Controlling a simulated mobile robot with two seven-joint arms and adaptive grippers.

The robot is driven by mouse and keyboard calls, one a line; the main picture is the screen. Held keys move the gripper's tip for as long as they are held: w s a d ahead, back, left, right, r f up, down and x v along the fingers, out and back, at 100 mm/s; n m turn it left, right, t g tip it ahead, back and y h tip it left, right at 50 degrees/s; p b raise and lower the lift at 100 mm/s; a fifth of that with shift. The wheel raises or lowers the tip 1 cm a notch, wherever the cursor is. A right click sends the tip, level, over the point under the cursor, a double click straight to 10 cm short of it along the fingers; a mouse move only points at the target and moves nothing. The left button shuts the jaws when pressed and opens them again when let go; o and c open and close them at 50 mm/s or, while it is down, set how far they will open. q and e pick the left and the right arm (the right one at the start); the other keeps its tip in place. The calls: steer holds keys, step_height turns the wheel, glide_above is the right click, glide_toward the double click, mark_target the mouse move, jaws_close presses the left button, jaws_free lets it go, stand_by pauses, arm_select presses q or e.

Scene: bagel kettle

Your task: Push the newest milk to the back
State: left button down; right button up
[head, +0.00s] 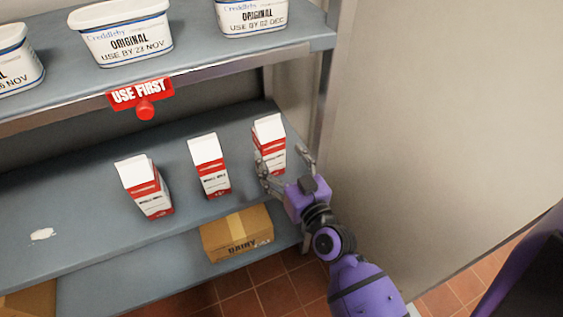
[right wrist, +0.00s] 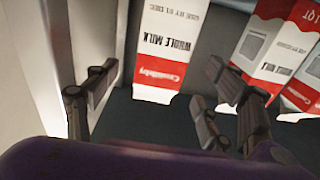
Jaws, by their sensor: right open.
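Three red and white milk cartons stand upright on the middle shelf: a left one (head: 146,188), a middle one (head: 210,167) and a right one (head: 269,146), which is set farthest right. In the right wrist view the carton ahead (right wrist: 170,45) appears upside down and reads "WHOLE MILK" and a use-by date that looks like 01 DEC. My right gripper (head: 286,166) is open at the right carton, its fingers to either side of the carton's front; contact cannot be told. Its fingers also show in the wrist view (right wrist: 160,100). My left gripper is out of view.
White tubs (head: 125,32) stand on the upper shelf, above a red "USE FIRST" tag (head: 141,95). A grey wall panel (head: 430,110) is close on the right. A cardboard "DAIRY" box (head: 237,234) sits below. The middle shelf (head: 60,205) is bare at left except a white spill (head: 42,234).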

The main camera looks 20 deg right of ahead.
mark_target(274, 149)
steer(key=w, duration=0.6)
steer(key=shift+w+a+f, duration=0.1)
steer(key=shift+a, duration=0.05)
steer(key=shift+w, duration=0.5)
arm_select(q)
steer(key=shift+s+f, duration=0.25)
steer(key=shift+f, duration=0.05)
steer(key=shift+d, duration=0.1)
